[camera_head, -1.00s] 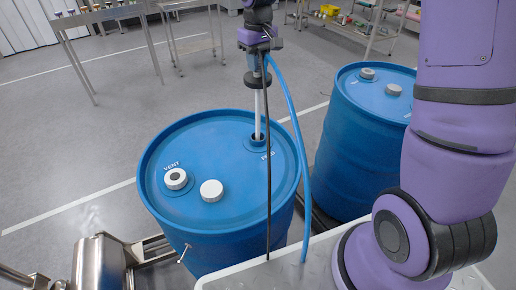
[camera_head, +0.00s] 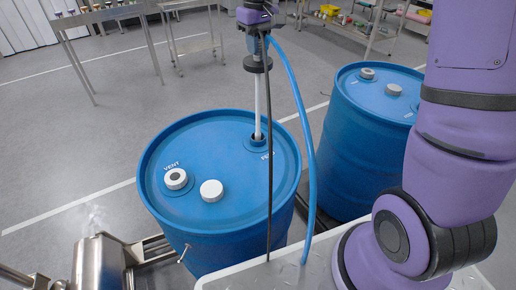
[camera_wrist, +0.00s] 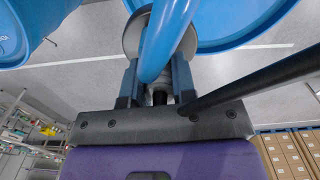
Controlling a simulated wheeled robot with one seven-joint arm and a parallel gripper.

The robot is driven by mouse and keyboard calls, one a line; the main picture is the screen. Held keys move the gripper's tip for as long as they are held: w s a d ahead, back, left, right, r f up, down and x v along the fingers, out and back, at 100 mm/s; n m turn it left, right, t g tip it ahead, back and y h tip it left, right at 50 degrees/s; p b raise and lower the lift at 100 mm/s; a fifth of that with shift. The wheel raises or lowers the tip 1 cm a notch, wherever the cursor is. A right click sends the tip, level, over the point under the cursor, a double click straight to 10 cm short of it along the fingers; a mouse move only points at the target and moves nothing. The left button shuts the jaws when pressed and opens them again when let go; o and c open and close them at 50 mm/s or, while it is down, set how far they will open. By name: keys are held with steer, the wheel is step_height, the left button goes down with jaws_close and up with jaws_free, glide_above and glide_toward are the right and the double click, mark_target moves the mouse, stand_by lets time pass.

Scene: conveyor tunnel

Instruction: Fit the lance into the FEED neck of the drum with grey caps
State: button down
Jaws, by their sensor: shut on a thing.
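The near blue drum (camera_head: 222,228) stands upright. Its top carries a FEED neck (camera_head: 257,145) at the far right and two pale caps, one (camera_head: 176,179) by the VENT label and one plain (camera_head: 211,190). My gripper (camera_head: 255,24) is shut on the lance (camera_head: 258,105) and holds it nearly upright over the FEED neck. The lance's lower end is at the neck opening; how deep it sits is hidden. Its dark round collar (camera_head: 256,64) is well above the drum. In the wrist view, my gripper (camera_wrist: 158,92) sits behind the blue hose (camera_wrist: 167,40), which partly hides the grip.
A second blue drum (camera_head: 360,150) with pale caps stands right of the first. The blue hose (camera_head: 306,130) hangs between them, beside a dark thin rod (camera_head: 269,190). A steel vessel (camera_head: 100,265) stands at the lower left. Tables and shelving stand at the back.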

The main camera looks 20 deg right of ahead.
steer(key=shift+r, duration=3.15)
